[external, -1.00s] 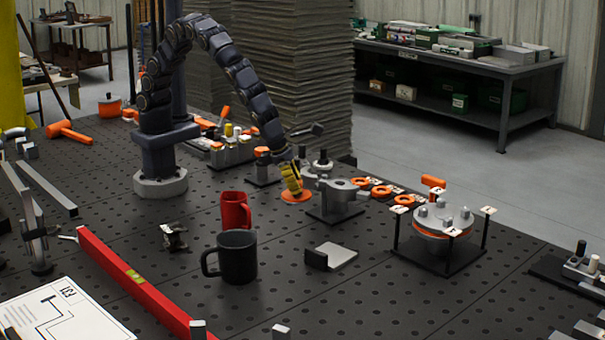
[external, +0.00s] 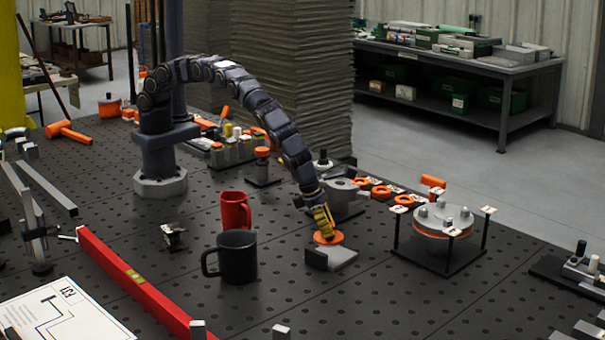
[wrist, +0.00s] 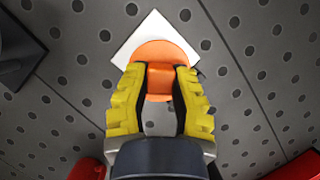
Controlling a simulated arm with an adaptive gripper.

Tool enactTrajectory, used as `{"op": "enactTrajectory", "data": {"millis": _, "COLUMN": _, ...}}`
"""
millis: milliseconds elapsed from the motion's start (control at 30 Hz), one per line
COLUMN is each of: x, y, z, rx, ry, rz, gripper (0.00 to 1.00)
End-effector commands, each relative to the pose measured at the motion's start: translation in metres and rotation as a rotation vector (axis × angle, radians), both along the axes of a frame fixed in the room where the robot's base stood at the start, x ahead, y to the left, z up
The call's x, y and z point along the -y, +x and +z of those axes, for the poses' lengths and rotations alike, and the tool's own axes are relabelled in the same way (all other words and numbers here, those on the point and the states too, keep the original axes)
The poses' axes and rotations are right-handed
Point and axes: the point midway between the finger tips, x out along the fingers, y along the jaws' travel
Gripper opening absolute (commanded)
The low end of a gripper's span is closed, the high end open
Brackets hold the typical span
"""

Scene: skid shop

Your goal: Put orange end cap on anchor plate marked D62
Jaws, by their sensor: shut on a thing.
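My gripper (external: 324,229) has yellow fingers and is shut on the orange end cap (external: 331,240), a round disc with a raised grip. In the wrist view the fingertips (wrist: 160,80) pinch the grip of the cap (wrist: 158,50). The cap is over the light square plate (external: 345,260), which has a dark upright block at its left side. In the wrist view the plate (wrist: 150,25) shows as a pale diamond partly hidden under the cap. I cannot tell whether the cap touches the plate. No D62 marking is readable.
A black mug (external: 238,258) and a red mug (external: 234,211) stand to the left. A grey fixture (external: 346,197) is just behind the gripper, and a round flange on a stand (external: 441,220) is to the right.

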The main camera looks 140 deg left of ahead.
Motion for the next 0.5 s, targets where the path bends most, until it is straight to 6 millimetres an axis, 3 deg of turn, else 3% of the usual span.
{"op": "enactTrajectory", "data": {"millis": 300, "x": -0.001, "y": 0.003, "z": -0.036, "rx": -0.002, "ry": 0.0, "rz": 0.002, "gripper": 0.0}}
{"op": "enactTrajectory", "data": {"millis": 500, "x": -0.001, "y": 0.004, "z": -0.035, "rx": 0.0, "ry": 0.001, "rz": 0.001, "gripper": 0.0}}
